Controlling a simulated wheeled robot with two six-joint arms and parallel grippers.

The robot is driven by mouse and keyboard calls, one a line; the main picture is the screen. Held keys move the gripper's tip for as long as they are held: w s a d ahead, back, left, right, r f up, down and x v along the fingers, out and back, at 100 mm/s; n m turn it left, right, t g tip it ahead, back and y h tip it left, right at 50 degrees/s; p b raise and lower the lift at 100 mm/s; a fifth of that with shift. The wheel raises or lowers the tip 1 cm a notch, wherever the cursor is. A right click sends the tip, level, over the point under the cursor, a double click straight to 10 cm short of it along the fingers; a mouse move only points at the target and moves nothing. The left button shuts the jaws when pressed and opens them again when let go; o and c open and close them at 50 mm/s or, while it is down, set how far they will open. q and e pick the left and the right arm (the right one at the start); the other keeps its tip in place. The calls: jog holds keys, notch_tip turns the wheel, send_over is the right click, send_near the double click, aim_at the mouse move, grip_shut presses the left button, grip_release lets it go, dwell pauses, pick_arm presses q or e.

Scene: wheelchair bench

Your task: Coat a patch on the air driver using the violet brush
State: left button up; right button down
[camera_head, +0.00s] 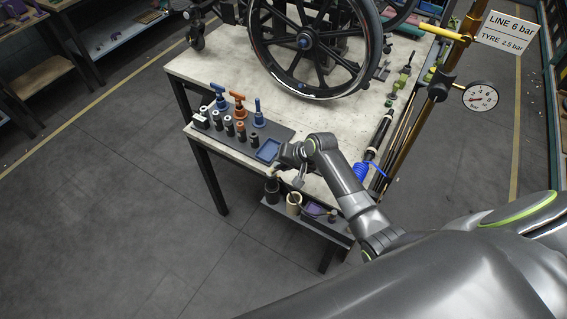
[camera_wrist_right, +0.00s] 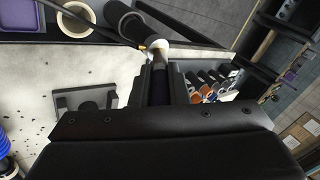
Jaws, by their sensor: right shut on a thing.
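My right gripper (camera_head: 299,180) is at the bench's front edge, close above the cups on the lower shelf. In the right wrist view its jaws (camera_wrist_right: 161,84) are shut on a dark, slim handle (camera_wrist_right: 160,92). Its colour is too dark to name, and its far end cannot be made out. Just beyond the jaws is a black cylinder (camera_wrist_right: 127,22), with a pale rounded piece near the jaws. I cannot tell whether they touch, or whether the cylinder is the air driver. A violet item (camera_head: 315,209) lies on the lower shelf. My left gripper is out of view.
The bench (camera_head: 220,66) carries a wheelchair wheel (camera_head: 305,42). A dark tray holds blue and orange tools and several small bottles, with a blue dish (camera_head: 268,150) at its end. A black cup (camera_head: 272,189) and a cream cup (camera_head: 293,204) stand below. A blue coil (camera_head: 362,171) is at the right edge.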

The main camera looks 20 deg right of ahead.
jog(key=shift+s+a, duration=0.25)
jog(key=shift+a, duration=0.4)
notch_tip(320, 180, up, 6)
dwell(0.4)
jog(key=c, duration=2)
grip_release()
grip_shut()
jog(key=shift+d, duration=0.1)
